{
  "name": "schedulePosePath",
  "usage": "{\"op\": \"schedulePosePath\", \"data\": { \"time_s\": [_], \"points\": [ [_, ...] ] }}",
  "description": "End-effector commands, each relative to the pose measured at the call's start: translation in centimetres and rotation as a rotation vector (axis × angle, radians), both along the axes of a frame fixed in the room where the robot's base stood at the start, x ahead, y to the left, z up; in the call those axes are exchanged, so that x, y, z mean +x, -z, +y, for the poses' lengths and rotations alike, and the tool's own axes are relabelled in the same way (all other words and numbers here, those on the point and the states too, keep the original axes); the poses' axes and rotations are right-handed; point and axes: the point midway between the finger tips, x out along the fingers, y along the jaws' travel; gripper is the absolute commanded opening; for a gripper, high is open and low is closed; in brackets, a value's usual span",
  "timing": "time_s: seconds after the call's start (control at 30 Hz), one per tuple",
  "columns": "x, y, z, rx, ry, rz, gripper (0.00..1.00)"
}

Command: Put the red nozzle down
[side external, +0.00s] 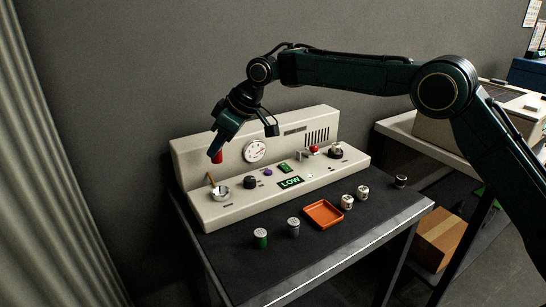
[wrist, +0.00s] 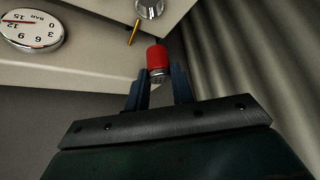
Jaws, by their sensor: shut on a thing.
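The red nozzle (side external: 217,157) is held between the fingertips of my gripper (side external: 218,147). It hangs in the air above the left end of the cream brewer panel (side external: 230,211), clear of any surface. In the wrist view the red nozzle (wrist: 157,59) has a red body and a grey perforated end. The two fingers of my gripper (wrist: 157,80) are shut on that grey end. A silver cup-like fitting (side external: 221,193) with a thin orange stick (side external: 211,180) is below the nozzle on the panel.
A green-bodied nozzle (side external: 261,239), a grey nozzle (side external: 293,227) and white ones (side external: 347,202) stand on the dark table around an orange tray (side external: 338,224), which looks empty. A round gauge (side external: 255,151) is on the upright panel. The front left of the table is clear.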

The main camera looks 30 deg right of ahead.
Motion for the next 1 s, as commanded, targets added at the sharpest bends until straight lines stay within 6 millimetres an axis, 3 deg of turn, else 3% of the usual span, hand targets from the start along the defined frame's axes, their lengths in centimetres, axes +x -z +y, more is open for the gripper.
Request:
{"op": "schedulePosePath", "data": {
  "time_s": [0.47,0.73,1.0],
  "points": [
    [-0.3,-0.5,-0.9,0.0,0.004,-0.001,0.0],
    [-1.8,-2.2,-5.0,-0.003,0.022,-0.002,0.0],
    [-5.3,-4.2,-10.6,-0.006,0.048,0.0,0.0]
  ]
}}
